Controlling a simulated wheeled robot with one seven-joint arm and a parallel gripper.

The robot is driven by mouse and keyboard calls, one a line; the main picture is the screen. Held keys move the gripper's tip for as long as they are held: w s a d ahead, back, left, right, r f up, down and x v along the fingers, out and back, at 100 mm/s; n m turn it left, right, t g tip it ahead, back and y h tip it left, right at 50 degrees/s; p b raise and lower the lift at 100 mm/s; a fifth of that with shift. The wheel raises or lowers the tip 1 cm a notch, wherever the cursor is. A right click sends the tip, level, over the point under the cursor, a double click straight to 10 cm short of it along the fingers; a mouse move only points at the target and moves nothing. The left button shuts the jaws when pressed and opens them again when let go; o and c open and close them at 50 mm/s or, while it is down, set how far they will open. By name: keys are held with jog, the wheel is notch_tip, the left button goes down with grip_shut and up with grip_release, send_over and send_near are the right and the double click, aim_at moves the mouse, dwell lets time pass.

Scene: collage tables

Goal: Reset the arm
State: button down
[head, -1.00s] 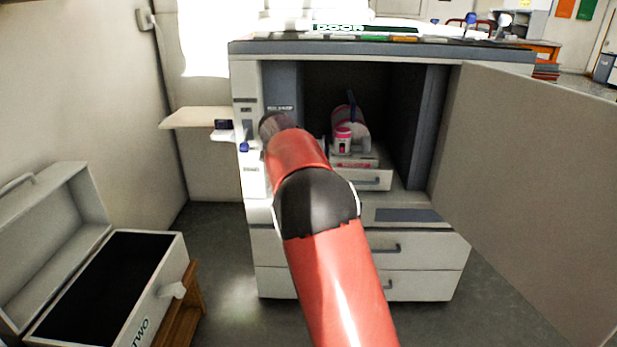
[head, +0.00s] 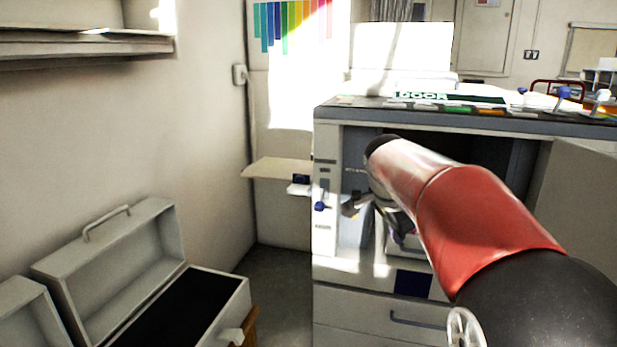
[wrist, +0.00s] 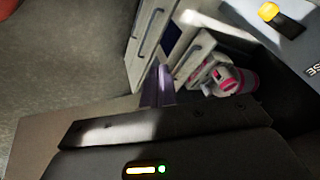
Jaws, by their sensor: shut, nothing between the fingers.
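My red and black arm (head: 480,205) reaches across the right half of the head view, in front of an open cabinet. My gripper (head: 385,212) shows partly behind the arm, near the cabinet's left front. In the wrist view my gripper (wrist: 165,72) has its fingers together with nothing between them. It is in front of the cabinet drawers (wrist: 172,35), apart from the pink and white container (wrist: 235,82). That container is hidden behind my arm in the head view.
The cabinet (head: 325,215) has an open door (head: 580,185) at its right. A box (head: 240,300) with its lid raised stands at lower left. A small shelf (head: 275,170) juts out beside the cabinet. A wall shelf (head: 80,45) is at upper left. Floor (head: 275,280) shows between box and cabinet.

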jog(key=s+a+f+n+y+p, duration=0.1)
jog(key=s+n, duration=0.6)
jog(key=s, duration=0.7)
jog(key=s+a+f+n+t+y+p, duration=0.1)
jog(key=s+n, duration=0.6)
jog(key=s, duration=0.7)
notch_tip(320, 180, down, 3)
jog(key=a+y+p, duration=0.1)
jog(key=a, duration=0.1)
jog(key=shift+s+a+t, duration=0.3)
jog(key=shift+s+a, duration=0.1)
jog(key=shift+r, duration=0.1)
